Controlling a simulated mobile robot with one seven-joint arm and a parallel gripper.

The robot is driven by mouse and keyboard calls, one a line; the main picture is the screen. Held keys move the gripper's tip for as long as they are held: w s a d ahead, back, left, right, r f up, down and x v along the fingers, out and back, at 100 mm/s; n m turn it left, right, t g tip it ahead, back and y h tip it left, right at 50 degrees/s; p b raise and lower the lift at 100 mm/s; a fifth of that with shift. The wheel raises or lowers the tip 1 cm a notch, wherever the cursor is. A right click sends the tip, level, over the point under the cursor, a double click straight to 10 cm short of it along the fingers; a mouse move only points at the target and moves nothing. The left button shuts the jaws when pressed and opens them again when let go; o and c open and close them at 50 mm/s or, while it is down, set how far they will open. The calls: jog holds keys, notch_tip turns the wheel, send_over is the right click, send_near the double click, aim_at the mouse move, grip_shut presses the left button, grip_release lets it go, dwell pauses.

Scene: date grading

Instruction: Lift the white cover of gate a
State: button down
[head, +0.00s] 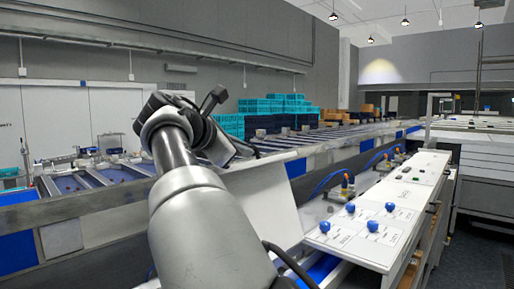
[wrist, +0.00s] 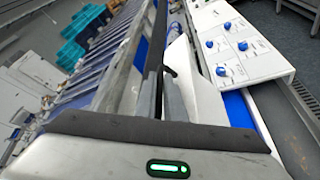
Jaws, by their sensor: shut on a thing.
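The white cover (head: 268,207) is a broad plain panel, standing tilted beside the sorting line, right of my arm in the head view. Its lower left part is hidden behind my arm. In the wrist view the white cover (wrist: 203,88) shows as a narrow slanted sheet just right of the fingers. My gripper (wrist: 169,82) is shut on the cover's edge, with its two dark fingers close together. In the head view the fingertips are hidden behind my wrist. The gate's label cannot be read.
A white control panel (head: 372,222) with several blue knobs stands close to the right of the cover. Blue hoses (head: 333,180) rise behind it. A roller conveyor (head: 310,140) runs to the back, near teal crates (head: 284,103). Dark floor (head: 478,250) is clear at right.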

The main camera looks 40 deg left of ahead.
jog(key=shift+f, duration=0.3)
jog(key=c, duration=2.1)
grip_release()
jog(key=shift+r, duration=0.1)
jog(key=b+v, duration=0.1)
jog(key=v, duration=1.6)
jog(key=shift+s+a+r, duration=0.15)
